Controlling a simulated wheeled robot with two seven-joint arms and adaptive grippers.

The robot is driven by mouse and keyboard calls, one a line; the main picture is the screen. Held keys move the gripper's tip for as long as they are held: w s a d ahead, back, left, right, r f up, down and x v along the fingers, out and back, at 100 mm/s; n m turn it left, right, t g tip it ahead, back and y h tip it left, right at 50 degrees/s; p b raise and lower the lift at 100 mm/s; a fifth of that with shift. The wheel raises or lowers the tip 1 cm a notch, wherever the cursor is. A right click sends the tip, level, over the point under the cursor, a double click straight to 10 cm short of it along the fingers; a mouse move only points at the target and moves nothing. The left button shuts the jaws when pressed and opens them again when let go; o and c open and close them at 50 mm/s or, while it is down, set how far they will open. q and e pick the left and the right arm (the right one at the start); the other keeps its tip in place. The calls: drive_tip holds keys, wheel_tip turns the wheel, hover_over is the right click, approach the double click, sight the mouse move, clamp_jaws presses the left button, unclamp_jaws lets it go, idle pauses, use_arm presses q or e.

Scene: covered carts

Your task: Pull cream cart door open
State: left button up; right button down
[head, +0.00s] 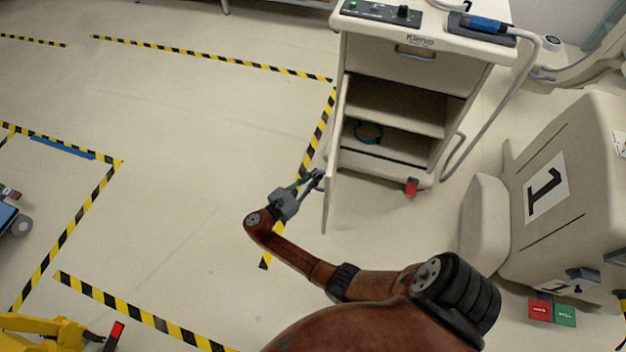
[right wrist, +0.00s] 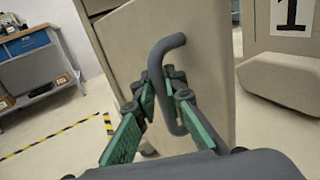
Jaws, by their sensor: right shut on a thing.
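The cream cart (head: 418,62) stands at the upper middle right of the head view. Its door (head: 331,165) is swung out on the left side, edge-on to the head camera, so the shelves inside show. In the right wrist view the door's face (right wrist: 208,75) carries a grey bar handle (right wrist: 165,72). My right gripper (head: 312,178) is at the door's outer face. In the right wrist view my right gripper (right wrist: 157,105) has its green-padded fingers on either side of the handle's lower part, shut on it. My left gripper is not in view.
A green coiled item (head: 368,132) lies on a shelf inside the cart. A cream machine marked 1 (head: 570,190) stands at the right. Open floor with yellow-black tape (head: 210,54) lies left of the door. A workbench (right wrist: 30,55) shows in the right wrist view.

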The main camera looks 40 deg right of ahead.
drive_tip(key=shift+w, duration=0.2)
drive_tip(key=c, duration=2)
unclamp_jaws()
drive_tip(key=a, duration=1.2)
